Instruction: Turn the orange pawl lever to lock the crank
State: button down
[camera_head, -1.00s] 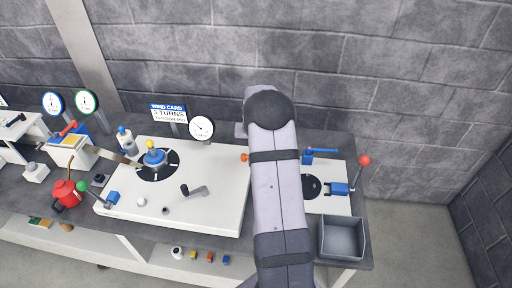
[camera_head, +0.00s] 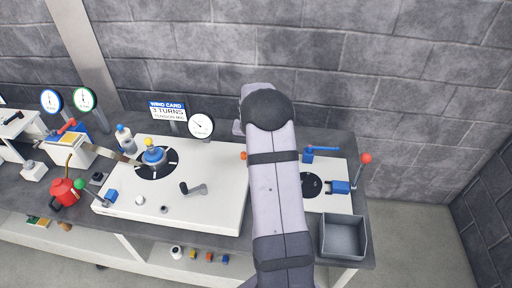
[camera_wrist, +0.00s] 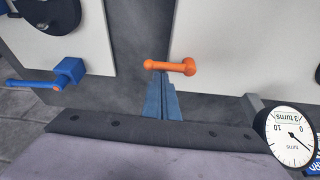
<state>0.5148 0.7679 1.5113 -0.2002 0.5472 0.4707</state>
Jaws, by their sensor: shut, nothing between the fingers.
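The orange pawl lever (camera_wrist: 170,66) shows in the wrist view, lying nearly level across the picture at the edge of a white plate. Its thick round end is at the right and a small knob is at the left. In the head view only an orange tip (camera_head: 244,156) shows beside my arm. My gripper (camera_wrist: 161,80) is shut and empty, its blue fingertips right at the lever's left part; I cannot tell whether they touch. A dark crank (camera_head: 193,189) stands on the large white plate (camera_head: 215,214). My arm hides the fingers in the head view.
A dial gauge (camera_head: 200,126) and a wind card sign (camera_head: 167,111) stand behind the plate. A blue hub with a yellow knob (camera_head: 154,155) sits left. At the right are a red-knobbed lever (camera_head: 365,160), a blue handle (camera_head: 320,150) and a grey bin (camera_head: 342,238).

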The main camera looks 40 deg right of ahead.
jog(key=m+b, duration=0.2)
jog(key=a+m+b, duration=0.1)
jog(key=b, duration=0.1)
jog(key=shift+s+f+g+h, duration=0.3)
jog(key=shift+s+g+h, duration=0.1)
jog(key=a+m+g+b, duration=0.1)
jog(key=m, duration=0.1)
jog(key=a+m+g+b, duration=0.1)
jog(key=m, duration=0.2)
jog(key=a+m+b, duration=0.1)
jog(key=m, duration=0.2)
jog(key=shift+s+a+r+g+b, duration=0.15)
jog(key=shift+s+r+g+b, duration=0.15)
jog(key=shift+s+g+b, duration=0.1)
jog(key=m, duration=0.1)
jog(key=a+m, duration=0.1)
jog(key=m+g+p, duration=0.1)
jog(key=m, duration=0.1)
jog(key=shift+w+a, duration=0.25)
jog(key=shift+w, duration=0.05)
jog(key=shift+w+a, duration=0.1)
jog(key=shift+a, duration=0.15)
jog(key=shift+w+p, duration=0.2)
jog(key=shift+p, duration=0.2)
jog(key=shift+w+d+r+p, duration=0.1)
jog(key=shift+w+d+p, duration=0.15)
jog(key=shift+p, duration=0.2)
jog(key=shift+w+d+p, duration=0.2)
jog(key=shift+w+p, duration=0.05)
jog(key=shift+p, duration=0.1)
